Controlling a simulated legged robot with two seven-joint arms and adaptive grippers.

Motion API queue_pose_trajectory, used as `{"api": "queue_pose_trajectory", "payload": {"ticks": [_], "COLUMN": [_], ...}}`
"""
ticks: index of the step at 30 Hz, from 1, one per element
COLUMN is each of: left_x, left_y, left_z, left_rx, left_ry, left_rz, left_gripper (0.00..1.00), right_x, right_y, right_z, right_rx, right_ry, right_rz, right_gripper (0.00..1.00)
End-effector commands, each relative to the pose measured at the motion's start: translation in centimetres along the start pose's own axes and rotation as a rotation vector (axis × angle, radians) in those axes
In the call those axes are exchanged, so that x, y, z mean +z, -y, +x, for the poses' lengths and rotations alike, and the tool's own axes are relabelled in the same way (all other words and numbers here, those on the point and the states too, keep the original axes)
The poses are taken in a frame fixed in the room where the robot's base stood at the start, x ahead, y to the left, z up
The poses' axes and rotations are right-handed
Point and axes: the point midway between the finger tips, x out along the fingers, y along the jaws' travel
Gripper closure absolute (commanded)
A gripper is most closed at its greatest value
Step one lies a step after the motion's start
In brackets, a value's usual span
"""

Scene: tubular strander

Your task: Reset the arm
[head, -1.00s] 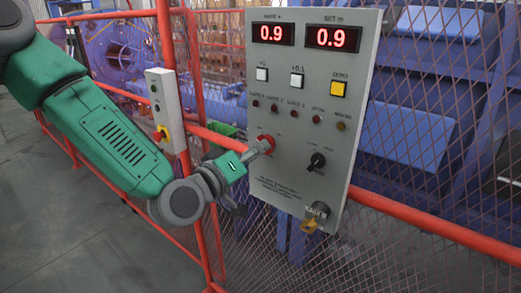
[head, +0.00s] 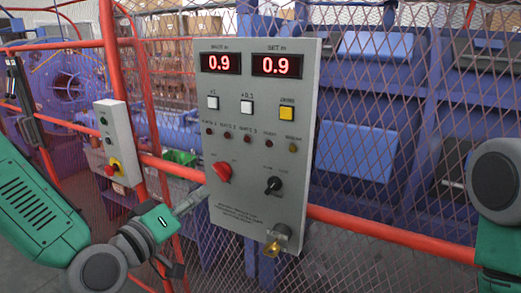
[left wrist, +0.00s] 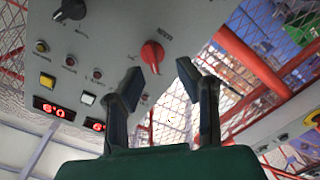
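The grey control panel (head: 240,205) stands on the fence, with two red displays that both read 0.9. Its red rotary knob (head: 222,172) is uncovered and turned at a slant. My left gripper (head: 192,201) is at the panel's lower left edge, below and left of the red knob. In the left wrist view my left gripper (left wrist: 160,72) has its two fingers apart with nothing between them. The red knob (left wrist: 152,55) shows beyond the fingertips, apart from them. Part of my right arm is at the right edge; its gripper is out of the picture.
A black knob (head: 273,186) and a brass key in a lock (head: 272,248) are on the panel. A small switch box (head: 118,145) hangs on the fence to the left. Red rails (head: 390,233) and mesh fence stand before blue machinery.

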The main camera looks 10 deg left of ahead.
Motion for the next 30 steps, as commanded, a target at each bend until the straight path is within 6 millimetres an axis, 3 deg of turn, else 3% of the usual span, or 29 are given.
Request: {"api": "queue_pose_trajectory", "payload": {"ticks": [5, 8, 12, 18, 24, 27, 30], "left_x": [7.6, 13.5, 20.8, 28.6, 31.7, 32.1, 32.1], "left_y": [5.6, 10.2, 16.5, 24.5, 29.0, 29.9, 30.1], "left_z": [-1.5, -3.9, -8.9, -18.6, -26.4, -28.3, -28.8], "left_rx": [-0.126, -0.233, -0.385, -0.597, -0.749, -0.787, -0.796], "left_ry": [0.195, 0.363, 0.605, 0.954, 1.196, 1.252, 1.268], "left_rz": [0.063, 0.118, 0.197, 0.311, 0.393, 0.411, 0.416], "left_gripper": [0.7, 0.7, 0.7, 0.7, 0.7, 0.7, 0.7], "right_x": [0.1, 0.2, 0.3, 0.4, 0.5, 0.5, 0.5], "right_y": [0.0, 0.0, 0.0, 0.1, 0.1, 0.1, 0.1], "right_z": [1.7, 2.9, 4.5, 6.9, 8.4, 8.7, 8.7], "right_rx": [0.0, 0.0, 0.0, 0.0, 0.0, 0.0, 0.0], "right_ry": [0.001, 0.001, 0.001, 0.001, 0.001, 0.001, 0.001], "right_rz": [0.0, 0.0, 0.0, 0.0, 0.0, 0.0, 0.0], "right_gripper": [0.6, 0.6, 0.6, 0.6, 0.6, 0.6, 0.6]}}
